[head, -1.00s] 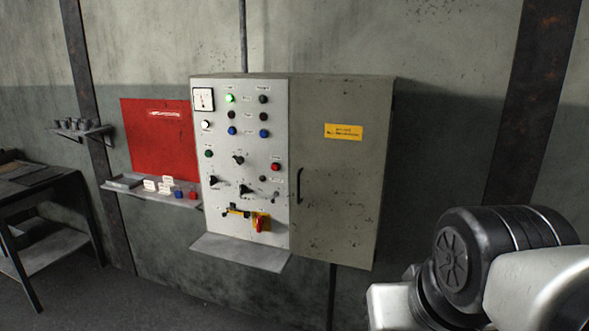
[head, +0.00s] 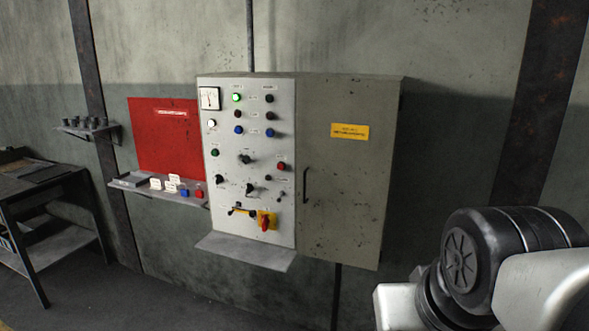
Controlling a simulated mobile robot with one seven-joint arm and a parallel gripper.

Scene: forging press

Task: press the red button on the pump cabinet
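The pump cabinet (head: 345,210) is a grey wall box in the middle of the head view. Its light control panel (head: 225,185) on the left carries several lamps, buttons and switches. The red button (head: 281,167) sits on the right side of this panel, about mid-height, and nothing covers it. A green button (head: 215,153) is at the panel's left. A red rotary handle on a yellow plate (head: 266,221) is low on the panel. Part of my arm shows at the lower right, apart from the cabinet. My gripper is not in view.
A ledge (head: 245,250) juts out under the panel. To the left are a red board (head: 163,137) and a shelf (head: 128,183) with small tags and blue and red pieces. A workbench (head: 40,190) stands at the far left. The floor (head: 170,300) before the cabinet looks clear.

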